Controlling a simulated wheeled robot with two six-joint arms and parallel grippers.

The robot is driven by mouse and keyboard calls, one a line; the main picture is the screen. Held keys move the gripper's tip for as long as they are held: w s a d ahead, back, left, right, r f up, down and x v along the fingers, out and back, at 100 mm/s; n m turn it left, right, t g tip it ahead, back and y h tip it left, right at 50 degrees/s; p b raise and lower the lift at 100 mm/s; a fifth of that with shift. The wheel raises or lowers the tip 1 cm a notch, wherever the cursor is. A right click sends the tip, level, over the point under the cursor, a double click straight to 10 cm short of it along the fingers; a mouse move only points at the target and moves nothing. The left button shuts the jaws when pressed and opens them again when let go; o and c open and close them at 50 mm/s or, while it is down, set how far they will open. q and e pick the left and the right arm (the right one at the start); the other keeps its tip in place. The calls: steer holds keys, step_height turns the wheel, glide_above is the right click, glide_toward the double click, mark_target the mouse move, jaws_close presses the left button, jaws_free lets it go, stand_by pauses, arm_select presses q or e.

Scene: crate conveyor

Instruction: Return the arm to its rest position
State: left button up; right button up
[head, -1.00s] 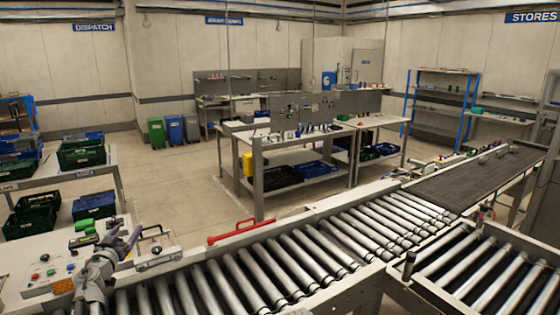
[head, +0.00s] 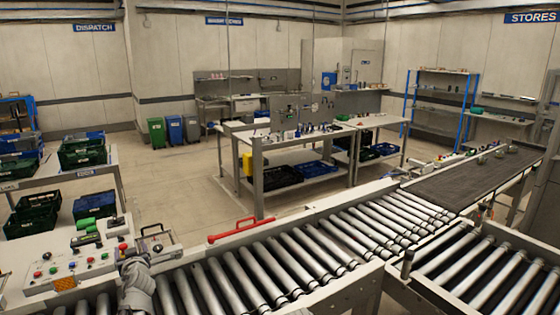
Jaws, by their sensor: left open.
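My left arm comes in at the bottom left of the head view, over the near end of the roller conveyor (head: 270,268) and beside the control panel (head: 75,276). My left gripper (head: 128,253) is at the top of this arm, seen small and foreshortened. It is open, and I see nothing held in it. My right arm and right gripper are out of view.
Dark items and a green-topped one lie behind the panel's buttons. Green and blue crates (head: 82,154) fill the rack at left. A workbench (head: 290,140) stands beyond; the rollers are clear.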

arm_select(q)
steer(key=s+d+f+m+g+h, duration=0.1)
steer(key=s+d+f+g+h, duration=0.1)
steer(key=s+d+f, duration=0.3)
steer(key=s+d+f+m+g+h, duration=0.1)
steer(key=s+d+f+g, duration=0.3)
steer(key=d, duration=0.5)
steer(key=s+d+f+m+g+h, duration=0.1)
steer(key=s+d+f+g+h, duration=0.2)
steer(key=s+d+f, duration=0.4)
steer(key=shift+d+f+m+g, duration=0.35)
steer(key=shift+f+m+g, duration=0.05)
steer(key=shift+g, duration=0.1)
steer(key=s+d+f+m+g+h, duration=0.1)
steer(key=s+d+m+g+h, duration=0.2)
steer(key=s+d, duration=0.45)
steer(key=s+d+f+m+y+b, duration=0.1)
steer(key=s+d+f+m+b, duration=0.2)
steer(key=d+f+b, duration=0.7)
step_height(320, 180, down, 3)
steer(key=s+b, duration=0.1)
steer(key=b, duration=0.2)
steer(key=shift+s+d+g, duration=0.3)
steer(key=shift+s, duration=0.1)
steer(key=shift+f, duration=0.1)
